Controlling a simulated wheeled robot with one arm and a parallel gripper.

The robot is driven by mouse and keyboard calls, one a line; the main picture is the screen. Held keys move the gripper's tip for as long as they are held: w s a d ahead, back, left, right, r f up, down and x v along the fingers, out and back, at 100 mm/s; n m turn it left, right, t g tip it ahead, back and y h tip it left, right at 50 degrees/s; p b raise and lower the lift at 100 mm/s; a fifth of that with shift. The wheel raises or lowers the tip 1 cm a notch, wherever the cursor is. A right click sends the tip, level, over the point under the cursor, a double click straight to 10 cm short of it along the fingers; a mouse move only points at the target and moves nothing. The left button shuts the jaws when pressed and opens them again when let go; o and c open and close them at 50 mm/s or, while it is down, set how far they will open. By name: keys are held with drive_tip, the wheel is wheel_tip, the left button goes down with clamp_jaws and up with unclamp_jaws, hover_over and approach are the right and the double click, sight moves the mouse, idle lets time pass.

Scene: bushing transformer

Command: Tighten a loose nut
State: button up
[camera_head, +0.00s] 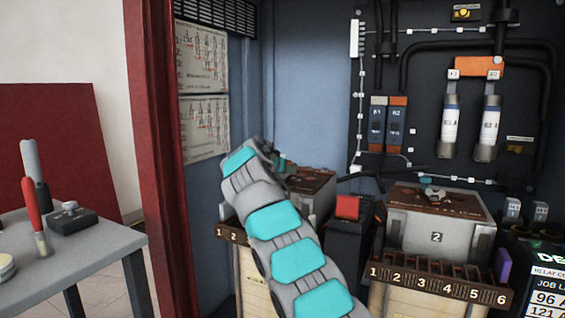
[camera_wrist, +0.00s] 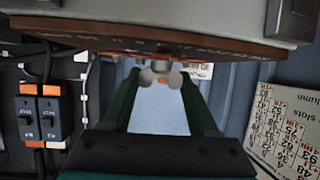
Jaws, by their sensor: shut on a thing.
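My gripper (camera_wrist: 161,82) is shut on a pale metal wing nut (camera_wrist: 148,76), its two green fingers on either side of it in the wrist view. The nut sits at the brown top plate (camera_wrist: 110,38) of a transformer, which fills the upper edge of that view. In the head view this is the left transformer (camera_head: 312,181), partly hidden behind my arm. My gripper there is mostly hidden by my own wrist. How tight the nut is cannot be seen. A second transformer (camera_head: 436,215), marked 2, has a similar wing nut (camera_head: 433,193) on top.
A black device with a red top (camera_head: 347,207) stands between the transformers. Fuses (camera_head: 450,125) and cables line the back panel. A red cabinet post (camera_head: 158,150) is left of my arm. A grey table (camera_head: 90,248) with a screwdriver (camera_head: 33,213) stands farther left.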

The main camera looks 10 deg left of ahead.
drive_tip(key=shift+m+h+p, duration=0.4)
drive_tip(key=shift+h+p, duration=0.2)
drive_tip(key=o, duration=1.4)
drive_tip(key=shift+s, duration=0.15)
drive_tip(key=b+v, duration=0.2)
drive_tip(key=v, duration=0.5)
drive_tip(key=shift+s+a+r, duration=0.1)
drive_tip(key=shift+s+r, duration=0.1)
drive_tip(key=shift+s, duration=0.1)
